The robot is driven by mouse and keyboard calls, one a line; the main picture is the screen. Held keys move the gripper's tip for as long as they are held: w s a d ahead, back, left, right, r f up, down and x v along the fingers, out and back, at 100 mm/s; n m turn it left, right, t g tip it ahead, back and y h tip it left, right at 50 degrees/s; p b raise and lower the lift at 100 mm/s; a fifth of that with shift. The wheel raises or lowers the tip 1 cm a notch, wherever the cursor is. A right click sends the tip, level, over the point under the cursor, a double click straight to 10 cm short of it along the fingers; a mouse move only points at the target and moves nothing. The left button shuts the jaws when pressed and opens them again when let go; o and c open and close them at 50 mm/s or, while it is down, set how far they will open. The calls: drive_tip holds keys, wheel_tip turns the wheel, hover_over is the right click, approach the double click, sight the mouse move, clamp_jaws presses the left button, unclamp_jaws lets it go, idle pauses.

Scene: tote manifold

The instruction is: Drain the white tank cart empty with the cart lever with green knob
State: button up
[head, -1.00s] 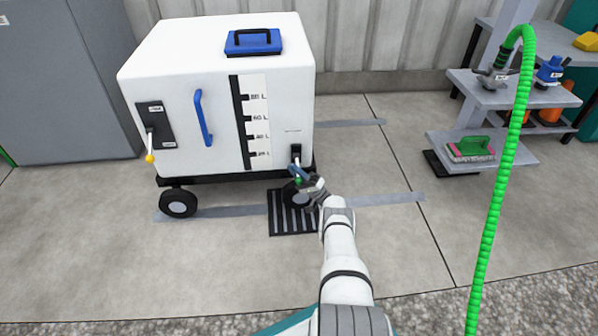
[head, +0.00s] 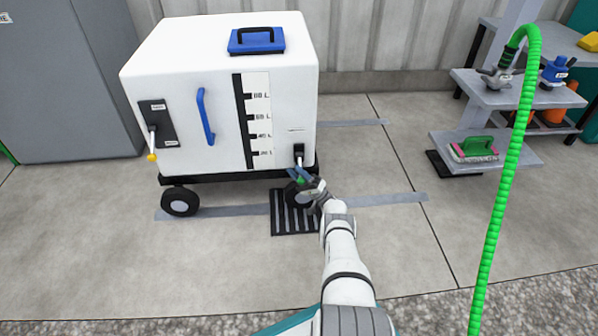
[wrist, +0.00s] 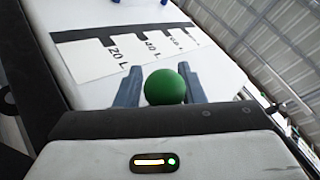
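The white tank cart (head: 180,60) stands left of centre, with a litre scale (head: 258,115) on its front beside a black strip. I cannot read a liquid level. The cart lever comes out of a black fitting (head: 299,150) at the cart's lower right and points down and outward. Its green knob (head: 301,181) is partly hidden by my gripper (head: 300,174). In the wrist view the green knob (wrist: 166,87) sits between my two spread blue-grey fingers (wrist: 160,84). The fingers are on either side of it, and firm contact does not show.
A second lever with a yellow knob (head: 152,158) hangs on a dark plate at the cart's left. A floor grate (head: 285,222) lies under the lever. A green hose (head: 500,180) hangs at the right, before shelves (head: 480,95) with tools. Floor between is clear.

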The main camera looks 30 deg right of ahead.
drive_tip(key=shift+d+r, duration=0.1)
drive_tip(key=shift+r, duration=0.05)
wheel_tip(320, 180, up, 10)
drive_tip(key=p, duration=1)
drive_tip(key=shift+r, duration=0.25)
drive_tip(key=shift+w+n, duration=0.1)
drive_tip(key=shift+n, duration=0.2)
drive_tip(key=shift+f, duration=0.1)
